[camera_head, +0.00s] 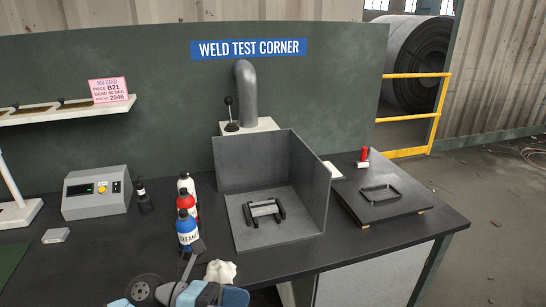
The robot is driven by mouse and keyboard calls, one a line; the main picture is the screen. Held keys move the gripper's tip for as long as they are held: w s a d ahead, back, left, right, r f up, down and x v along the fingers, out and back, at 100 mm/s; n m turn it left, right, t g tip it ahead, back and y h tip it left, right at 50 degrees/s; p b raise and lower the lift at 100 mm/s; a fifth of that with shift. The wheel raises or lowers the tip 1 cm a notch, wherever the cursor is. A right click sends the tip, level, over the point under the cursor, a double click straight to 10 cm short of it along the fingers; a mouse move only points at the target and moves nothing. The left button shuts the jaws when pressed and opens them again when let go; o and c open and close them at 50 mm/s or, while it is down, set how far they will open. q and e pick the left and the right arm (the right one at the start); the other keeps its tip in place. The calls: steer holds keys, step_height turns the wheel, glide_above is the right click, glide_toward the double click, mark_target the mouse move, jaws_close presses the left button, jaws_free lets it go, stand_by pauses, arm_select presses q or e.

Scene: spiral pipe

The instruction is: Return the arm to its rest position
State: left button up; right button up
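A small dark fixture with two upright ends (264,210) sits on the floor of an open grey metal corner box (307,180). No gripper shows at it. A grey bent pipe (248,95) stands on a pale block behind the box.
Several bottles, including a blue one (187,229), stand left of the box. A control box (96,192) is farther left. A dark plate with a handle (382,208) lies at right. A white rag (221,272) lies near the front. A yellow rail (436,115) stands beyond.

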arm_select(q)
steer(key=w+a+f+n+t+y, duration=0.1)
steer(key=a+f+n+t+y, duration=0.2)
steer(key=n+t, duration=0.9)
steer(key=w+a+f+n+t+y, duration=0.15)
steer(key=a+f+n+t, duration=0.4)
steer(key=n, duration=1.25)
steer(key=s+a+f+n+g+y, duration=0.25)
steer(key=s+f+n+y, duration=0.25)
steer(key=s+f+n, duration=0.3)
steer(key=s+a+f+n+g+y, duration=0.1)
steer(key=s+f+n+g+y, duration=0.25)
steer(key=s+f+n, duration=0.45)
step_height(320, 180, up, 11)
steer(key=w+m+p, duration=0.1)
steer(key=w+p, duration=0.1)
steer(key=p, duration=1.1)
steer(key=shift+a+f+t+y, duration=0.2)
steer(key=shift+a+t+y, duration=0.15)
steer(key=shift+a+y, duration=0.05)
arm_select(e)
step_height(320, 180, up, 11)
steer(key=s, duration=0.1)
steer(key=shift+s+d, duration=0.2)
steer(key=shift+d, duration=0.2)
steer(key=shift+w+r, duration=0.1)
steer(key=shift+r, duration=0.3)
